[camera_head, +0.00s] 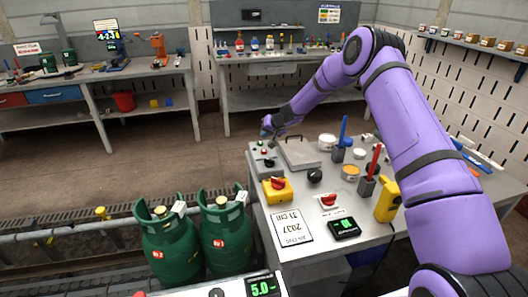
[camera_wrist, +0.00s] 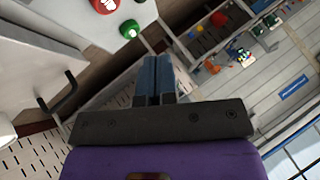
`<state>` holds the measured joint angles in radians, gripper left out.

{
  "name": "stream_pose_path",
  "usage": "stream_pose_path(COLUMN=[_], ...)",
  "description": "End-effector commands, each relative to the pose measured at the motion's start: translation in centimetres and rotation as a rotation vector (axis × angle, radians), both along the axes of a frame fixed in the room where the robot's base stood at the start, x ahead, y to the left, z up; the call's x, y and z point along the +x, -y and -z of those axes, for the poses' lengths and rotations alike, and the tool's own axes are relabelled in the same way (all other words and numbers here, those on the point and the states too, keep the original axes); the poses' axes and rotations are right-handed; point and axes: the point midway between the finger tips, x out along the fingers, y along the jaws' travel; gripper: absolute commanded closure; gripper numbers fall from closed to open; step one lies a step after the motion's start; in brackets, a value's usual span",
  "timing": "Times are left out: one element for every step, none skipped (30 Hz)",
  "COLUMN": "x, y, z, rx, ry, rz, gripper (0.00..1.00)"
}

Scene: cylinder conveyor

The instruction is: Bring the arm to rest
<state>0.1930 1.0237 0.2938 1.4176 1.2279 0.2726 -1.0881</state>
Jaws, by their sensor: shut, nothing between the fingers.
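My purple arm reaches from the right side over the grey work table (camera_head: 300,190) in the head view. My gripper (camera_head: 267,126) is small there, above the far left corner of the table, and its fingers are hard to make out. In the wrist view my gripper (camera_wrist: 154,62) shows two blue-grey fingers close together, with nothing between them. Below it in the head view lies a control box (camera_head: 265,163) with small buttons. A grey lidded box with a handle (camera_head: 297,153) sits beside it.
Two green gas cylinders (camera_head: 172,245) stand left of the table by the conveyor rail. The table carries a yellow switch box (camera_head: 277,190), a yellow meter (camera_head: 387,201) and a black display (camera_head: 343,228). Open floor (camera_head: 150,150) lies towards the back benches.

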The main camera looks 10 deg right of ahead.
Motion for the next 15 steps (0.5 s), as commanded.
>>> stream_pose_path(x=[0.0,0.0,-0.1,-0.1,-0.3,-0.5,-0.7,-0.9,-1.4,-1.7,-2.2,-2.8,-3.3,-3.8,-4.6], y=[0.0,0.0,-0.1,-0.1,-0.2,-0.3,-0.5,-0.6,-0.8,-1.0,-1.1,-1.3,-1.4,-1.5,-1.7], z=[0.0,-0.1,-0.4,-0.7,-1.1,-2.0,-2.8,-3.7,-5.0,-6.1,-7.2,-8.6,-9.7,-10.7,-12.1], rx=[0.0,-0.001,-0.002,-0.002,-0.003,-0.006,-0.008,-0.011,-0.016,-0.021,-0.026,-0.031,-0.037,-0.042,-0.05], ry=[0.0,0.0,0.002,0.004,0.005,0.007,0.01,0.013,0.017,0.02,0.022,0.024,0.025,0.027,0.028], rz=[0.0,-0.001,-0.003,-0.006,-0.01,-0.018,-0.025,-0.034,-0.046,-0.055,-0.066,-0.08,-0.089,-0.098,-0.111], gripper=[1.0,1.0,1.0,1.0,1.0,1.0,1.0,1.0,1.0,1.0,1.0,1.0,1.0,1.0,1.0])
